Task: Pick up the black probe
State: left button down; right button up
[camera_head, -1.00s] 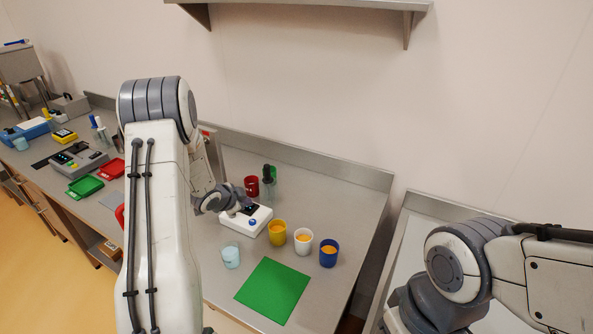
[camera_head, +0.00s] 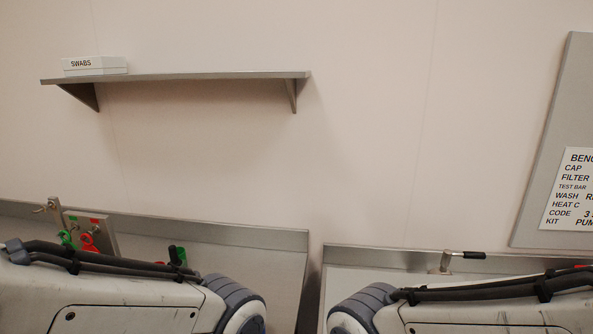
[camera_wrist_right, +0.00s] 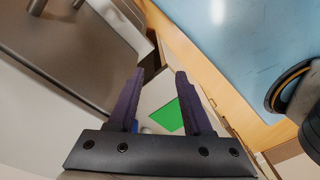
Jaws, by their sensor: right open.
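In the head view a dark upright item (camera_head: 172,254) with a green part shows just above my left arm link; I cannot tell whether it is the black probe. No other likely probe shows. My right gripper (camera_wrist_right: 160,73) is open and empty in the right wrist view. A green mat (camera_wrist_right: 168,117) shows beyond and between its fingers. In the head view both my arms cross the bottom edge and hide most of the bench. My left gripper is not in view.
A wall shelf (camera_head: 200,76) holds a swabs box (camera_head: 95,66). A metal bracket with red and green parts (camera_head: 90,236) stands at the left. A black-handled lever (camera_head: 463,256) stands at the right bench. A notice board (camera_head: 560,130) hangs on the right. A gap separates the benches.

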aim_at(172, 250)
jog(key=k, duration=1)
jog(key=z, duration=0.45)
jog(key=i, duration=0.6)
jog(key=u, duration=1.15)
jog(key=i, duration=0.5)
jog(key=u, duration=0.05)
